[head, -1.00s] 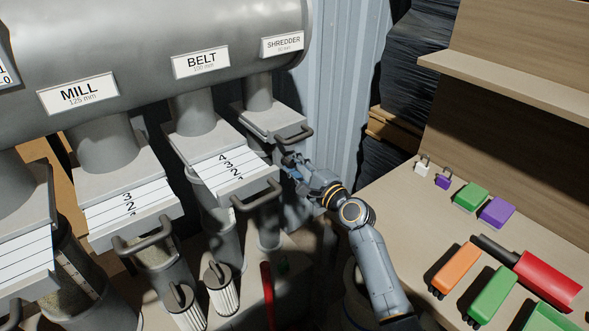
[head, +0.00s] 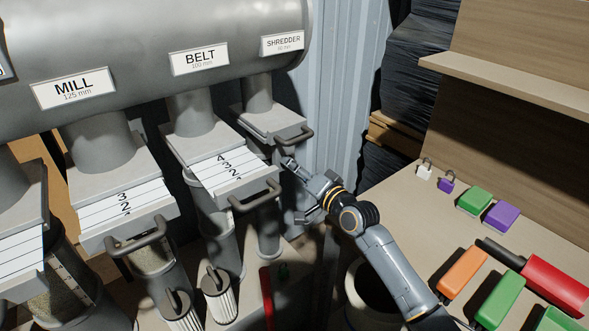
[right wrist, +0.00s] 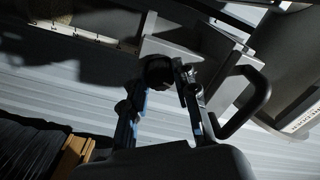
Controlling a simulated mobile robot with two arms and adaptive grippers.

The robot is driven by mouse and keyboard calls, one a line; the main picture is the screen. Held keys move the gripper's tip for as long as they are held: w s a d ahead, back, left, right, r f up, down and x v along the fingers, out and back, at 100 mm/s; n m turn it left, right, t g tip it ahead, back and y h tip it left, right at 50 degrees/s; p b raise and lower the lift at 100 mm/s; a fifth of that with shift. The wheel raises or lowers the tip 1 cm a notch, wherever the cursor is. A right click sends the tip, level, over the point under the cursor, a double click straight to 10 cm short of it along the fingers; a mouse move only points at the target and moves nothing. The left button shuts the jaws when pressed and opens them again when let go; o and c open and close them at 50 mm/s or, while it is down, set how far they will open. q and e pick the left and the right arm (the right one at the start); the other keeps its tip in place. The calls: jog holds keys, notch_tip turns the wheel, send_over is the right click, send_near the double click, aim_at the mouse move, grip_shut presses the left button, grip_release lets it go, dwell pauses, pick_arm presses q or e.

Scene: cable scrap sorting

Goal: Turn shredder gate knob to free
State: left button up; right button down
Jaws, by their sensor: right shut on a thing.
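The shredder gate (head: 268,122) is under the SHREDDER label at the right end of the big grey pipe. Its bar handle (head: 302,137) sticks out at the front and also shows in the right wrist view (right wrist: 258,95). My right gripper (head: 289,188) is just below and in front of this gate. In the right wrist view its two fingers (right wrist: 160,90) are on either side of a dark rounded knob (right wrist: 158,70), and it is shut on it. The knob's mark and exact angle cannot be read, and it cannot be made out in the head view. My left gripper is out of view.
The BELT gate (head: 225,165) and MILL gate (head: 125,200) stand to the left, with handles sticking out. The bench (head: 425,235) on the right carries coloured blocks, two small padlocks and a red scoop-like tool (head: 555,283). Black wrapped stacks (head: 415,60) stand behind.

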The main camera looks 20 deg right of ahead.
jog(key=shift+f+n, duration=0.15)
jog(key=shift+n, duration=0.85)
jog(key=c, duration=1)
grip_release()
jog(key=v, duration=1.2)
